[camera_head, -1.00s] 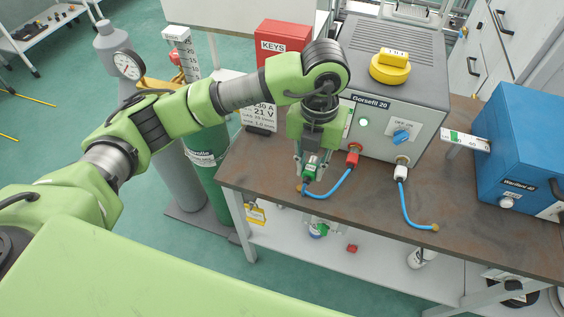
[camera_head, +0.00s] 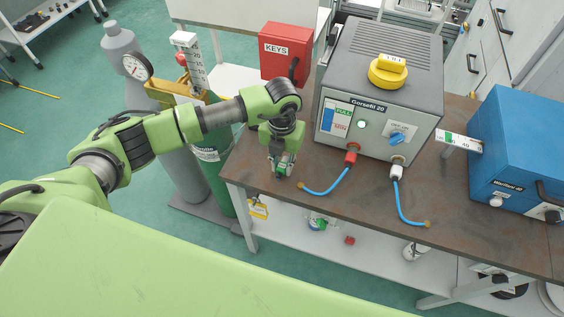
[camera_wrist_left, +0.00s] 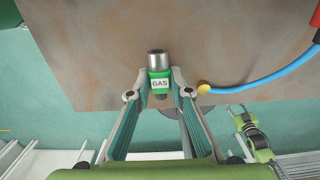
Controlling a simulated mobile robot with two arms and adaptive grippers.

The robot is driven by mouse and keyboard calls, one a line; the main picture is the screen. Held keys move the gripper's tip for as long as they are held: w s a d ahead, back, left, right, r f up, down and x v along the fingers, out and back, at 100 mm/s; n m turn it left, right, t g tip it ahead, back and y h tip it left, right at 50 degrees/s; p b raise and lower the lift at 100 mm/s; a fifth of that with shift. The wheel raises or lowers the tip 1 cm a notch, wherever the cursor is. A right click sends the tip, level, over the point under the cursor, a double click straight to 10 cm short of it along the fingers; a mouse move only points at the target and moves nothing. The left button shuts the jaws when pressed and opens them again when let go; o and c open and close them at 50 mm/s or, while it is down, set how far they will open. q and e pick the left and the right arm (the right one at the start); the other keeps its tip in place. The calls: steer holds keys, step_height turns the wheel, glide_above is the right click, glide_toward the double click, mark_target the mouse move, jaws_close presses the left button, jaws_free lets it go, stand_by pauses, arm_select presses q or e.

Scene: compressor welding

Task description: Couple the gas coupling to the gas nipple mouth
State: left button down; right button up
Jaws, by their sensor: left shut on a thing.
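The gas coupling (camera_wrist_left: 159,78) is a small green block with a white GAS label and a silver cylindrical end. My left gripper (camera_wrist_left: 160,86) is shut on it, with a fingertip on each side. In the head view, the left gripper (camera_head: 283,163) points down above the left end of the table, left of the grey welding machine (camera_head: 375,90). The gas coupling (camera_head: 280,169) shows small at its fingertips. I cannot make out the gas nipple mouth.
Two blue hoses (camera_head: 329,186) run from the machine's red and white connectors to brass ends on the table (camera_head: 350,215). A green cylinder (camera_head: 213,155), grey cylinder (camera_head: 170,150) and gauge (camera_head: 137,66) stand left. A red KEYS box (camera_head: 285,52) is behind the gripper.

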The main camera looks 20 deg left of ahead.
arm_select(q)
steer(key=shift+f+b, duration=0.3)
steer(key=c, duration=1.8)
jaws_free()
steer(key=shift+r, duration=0.1)
steer(key=shift+c, duration=0.2)
